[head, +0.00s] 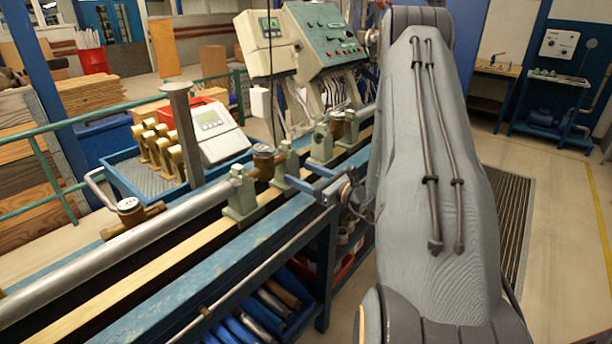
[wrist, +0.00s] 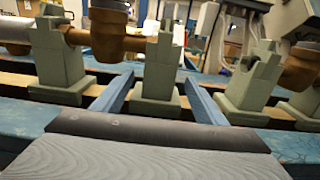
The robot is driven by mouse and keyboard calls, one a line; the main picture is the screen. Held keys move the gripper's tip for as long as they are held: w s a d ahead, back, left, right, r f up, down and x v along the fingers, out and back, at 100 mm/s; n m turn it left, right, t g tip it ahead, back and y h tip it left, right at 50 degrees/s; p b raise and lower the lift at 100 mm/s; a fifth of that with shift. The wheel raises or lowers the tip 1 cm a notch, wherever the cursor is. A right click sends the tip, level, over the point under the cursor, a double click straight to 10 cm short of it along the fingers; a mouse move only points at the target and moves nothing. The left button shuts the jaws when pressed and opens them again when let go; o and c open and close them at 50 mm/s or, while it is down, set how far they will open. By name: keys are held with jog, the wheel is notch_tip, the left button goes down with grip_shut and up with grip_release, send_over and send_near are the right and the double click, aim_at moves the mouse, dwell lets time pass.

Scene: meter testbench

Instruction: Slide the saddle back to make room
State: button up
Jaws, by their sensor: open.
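My gripper (head: 299,175) is at the front edge of the test bench, its two blue fingers open. In the wrist view its fingers (wrist: 159,82) stand on either side of a grey-green saddle (wrist: 158,80), with a visible gap on each side. That saddle (head: 283,166) stands upright on the bench rail, just right of a brass meter (head: 264,160). Another saddle (head: 240,192) stands left of this meter. A third saddle (head: 320,145) stands farther along the rail, with a second brass meter (head: 337,124) beside it. Whether the middle saddle touches the first meter's pipe end is unclear.
A long steel pipe (head: 170,222) runs along the rail at the left, with a brass valve (head: 130,210) on it. Behind are a blue tray (head: 125,182) with brass fittings, a post (head: 184,135) and a control console (head: 325,38). Bins sit under the bench.

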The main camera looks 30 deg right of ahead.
aim_at(293, 171)
jog(key=p+x, duration=0.2)
jog(key=x, duration=0.4)
jog(key=shift+w+a, duration=0.1)
jog(key=shift+w, duration=0.2)
grip_shut()
